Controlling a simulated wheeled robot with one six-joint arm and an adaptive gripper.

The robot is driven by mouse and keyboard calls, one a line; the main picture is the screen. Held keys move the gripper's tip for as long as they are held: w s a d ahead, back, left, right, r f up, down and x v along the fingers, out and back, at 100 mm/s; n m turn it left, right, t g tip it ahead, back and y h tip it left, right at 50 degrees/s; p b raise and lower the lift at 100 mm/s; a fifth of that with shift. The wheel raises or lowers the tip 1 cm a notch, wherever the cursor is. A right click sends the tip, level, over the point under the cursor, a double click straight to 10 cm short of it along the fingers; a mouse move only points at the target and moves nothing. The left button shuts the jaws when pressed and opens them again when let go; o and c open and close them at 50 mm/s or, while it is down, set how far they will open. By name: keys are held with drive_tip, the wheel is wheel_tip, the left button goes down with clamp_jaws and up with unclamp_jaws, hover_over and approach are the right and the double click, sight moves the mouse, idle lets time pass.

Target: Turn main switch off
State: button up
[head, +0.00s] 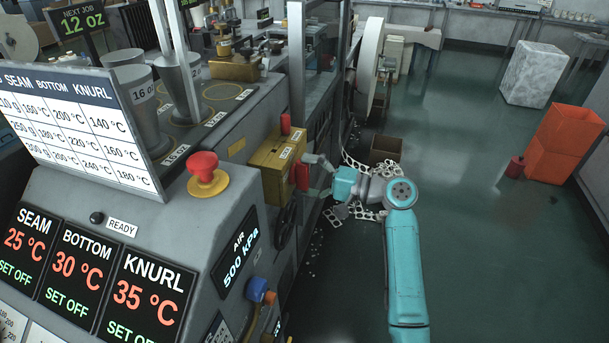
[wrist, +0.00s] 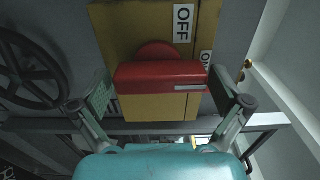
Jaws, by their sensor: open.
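The main switch is a yellow box (head: 270,168) on the side of the grey machine, with a red handle (head: 302,177) on its face. In the wrist view the red handle (wrist: 155,75) lies crosswise, and the white mark at its right end is nearer the partly hidden ON label (wrist: 206,57) than the OFF label (wrist: 183,23). My gripper (head: 318,173) is at the handle. In the wrist view my gripper (wrist: 163,92) is open, with one finger beyond each end of the handle. I cannot tell whether either finger touches it.
A black handwheel (wrist: 30,70) is left of the box in the wrist view. A red mushroom button (head: 204,168) sits on the console. A cardboard box (head: 386,148) and white perforated scrap (head: 350,207) lie on the floor beyond my arm.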

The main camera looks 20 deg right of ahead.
drive_tip(key=shift+w+a, duration=0.15)
drive_tip(key=shift+a, duration=0.05)
drive_tip(key=c, duration=0.9)
drive_tip(key=shift+o, duration=0.2)
drive_tip(key=shift+n, duration=0.3)
drive_tip(key=n, duration=0.3)
drive_tip(key=shift+n, duration=0.3)
drive_tip(key=n, duration=0.4)
drive_tip(key=shift+f+n, duration=0.1)
drive_tip(key=shift+n, duration=0.2)
drive_tip(key=n, duration=0.4)
drive_tip(key=shift+a, duration=0.1)
drive_tip(key=n, duration=0.5)
drive_tip(key=shift+f, duration=0.15)
